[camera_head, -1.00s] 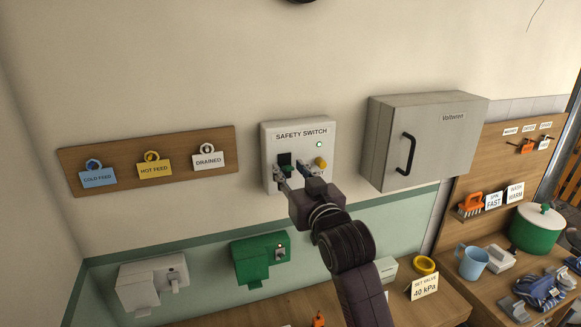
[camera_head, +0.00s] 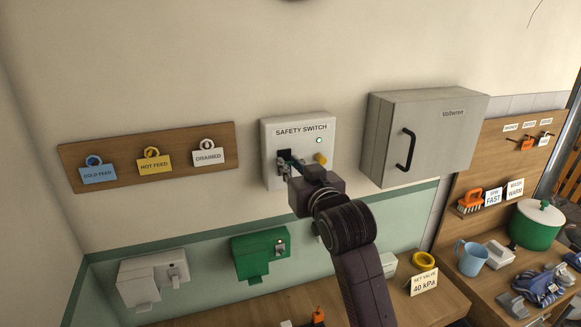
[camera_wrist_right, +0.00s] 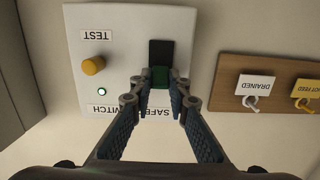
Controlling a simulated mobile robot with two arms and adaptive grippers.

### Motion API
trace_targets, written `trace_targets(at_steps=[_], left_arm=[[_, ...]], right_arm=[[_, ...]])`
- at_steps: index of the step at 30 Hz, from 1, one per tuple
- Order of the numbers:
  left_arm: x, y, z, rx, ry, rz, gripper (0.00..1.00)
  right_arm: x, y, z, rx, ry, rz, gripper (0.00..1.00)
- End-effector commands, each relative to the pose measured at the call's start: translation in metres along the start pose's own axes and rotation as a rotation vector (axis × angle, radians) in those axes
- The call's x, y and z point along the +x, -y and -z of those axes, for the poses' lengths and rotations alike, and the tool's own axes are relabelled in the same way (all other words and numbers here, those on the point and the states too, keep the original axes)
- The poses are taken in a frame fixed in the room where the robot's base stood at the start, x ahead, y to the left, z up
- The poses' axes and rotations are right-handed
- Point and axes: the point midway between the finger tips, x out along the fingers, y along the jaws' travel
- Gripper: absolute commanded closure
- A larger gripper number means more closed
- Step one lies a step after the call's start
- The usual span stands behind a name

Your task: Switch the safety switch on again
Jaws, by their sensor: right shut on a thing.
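The safety switch (camera_head: 298,133) is a white box on the wall with a lit green lamp (camera_head: 319,140) and a yellow test knob (camera_head: 320,158). Its dark switch plate (camera_head: 285,155) is at the left, partly behind my fingers. In the right wrist view, which is upside down, the green lever (camera_wrist_right: 160,77) shows at the plate's end nearer the title label. My right gripper (camera_head: 290,165) is shut on this lever; its fingertips (camera_wrist_right: 159,88) lie either side of it. My left gripper is out of view.
A grey wall cabinet (camera_head: 425,140) stands out close to the right of the switch. A tag board (camera_head: 110,152) hangs at the left. A white box (camera_head: 140,280) and a green box (camera_head: 252,258) are below. The bench at right holds a pot (camera_head: 536,228) and a mug (camera_head: 472,258).

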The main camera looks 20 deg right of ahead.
Motion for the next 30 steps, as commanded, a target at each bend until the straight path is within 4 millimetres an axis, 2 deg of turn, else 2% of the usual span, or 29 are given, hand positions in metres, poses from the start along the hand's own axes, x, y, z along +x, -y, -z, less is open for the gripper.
trace_targets(at_steps=[6,17,18,21,22,30], left_arm=[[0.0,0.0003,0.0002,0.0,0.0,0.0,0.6],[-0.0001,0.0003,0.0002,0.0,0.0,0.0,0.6],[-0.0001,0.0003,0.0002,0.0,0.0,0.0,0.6],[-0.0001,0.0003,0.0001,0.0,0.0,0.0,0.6],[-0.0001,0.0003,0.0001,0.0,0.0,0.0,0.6],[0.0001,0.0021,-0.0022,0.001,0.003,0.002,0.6]], right_arm=[[0.0008,-0.0001,0.0048,-0.001,0.073,0.0,1.0],[0.0006,-0.0001,0.0047,-0.001,0.085,0.0,1.0],[0.0006,-0.0001,0.0048,-0.001,0.085,0.0,0.8],[0.0006,-0.0001,0.0047,-0.001,0.085,0.0,0.69],[0.0006,-0.0001,0.0046,-0.001,0.085,0.0,0.67],[0.0001,0.0,0.0042,0.0,0.086,0.0,0.67]])
